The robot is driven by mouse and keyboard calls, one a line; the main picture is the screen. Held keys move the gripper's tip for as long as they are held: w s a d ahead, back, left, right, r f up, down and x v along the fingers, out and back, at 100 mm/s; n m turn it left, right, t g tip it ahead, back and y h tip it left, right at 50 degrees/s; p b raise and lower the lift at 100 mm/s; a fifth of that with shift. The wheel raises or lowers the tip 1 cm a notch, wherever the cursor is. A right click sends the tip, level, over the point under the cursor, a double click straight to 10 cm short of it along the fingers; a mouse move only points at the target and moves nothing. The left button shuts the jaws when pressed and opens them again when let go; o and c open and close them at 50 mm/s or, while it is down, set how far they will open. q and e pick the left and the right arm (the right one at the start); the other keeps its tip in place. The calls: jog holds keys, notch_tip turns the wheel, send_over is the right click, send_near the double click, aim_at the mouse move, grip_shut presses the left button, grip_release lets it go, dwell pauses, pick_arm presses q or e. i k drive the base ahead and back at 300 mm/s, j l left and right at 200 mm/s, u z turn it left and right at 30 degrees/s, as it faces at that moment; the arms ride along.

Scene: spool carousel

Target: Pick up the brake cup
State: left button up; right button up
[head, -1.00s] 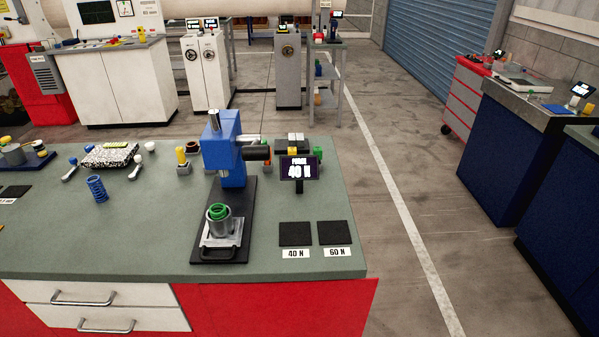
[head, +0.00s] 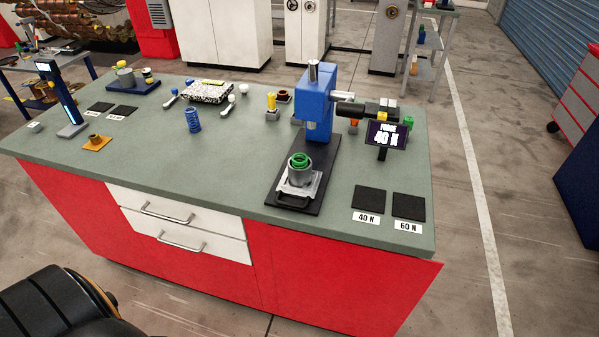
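A grey metal cup (head: 299,176), which looks like the brake cup, stands upright in a light metal fixture (head: 290,187) on the black base of the blue press (head: 315,103). A green coil (head: 300,159) sits inside the cup and shows above its rim. The press ram is above and behind the cup, apart from it. Neither of my grippers is in view.
The display (head: 384,138) reads 40 N. Black pads (head: 369,198) marked 40 N and 60 N lie on the worktop at right. A blue spring (head: 193,120), a speckled block (head: 207,92) and an orange-brown piece (head: 96,142) also rest there. The worktop's front left is clear.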

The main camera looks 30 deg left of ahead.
aim_at(301, 178)
jog(key=i+u, duration=0.1)
jog(key=u, duration=0.4)
jog(key=l+u, duration=0.15)
jog(key=u, duration=0.3)
jog(key=i+l+u, duration=0.1)
jog(key=u, duration=0.4)
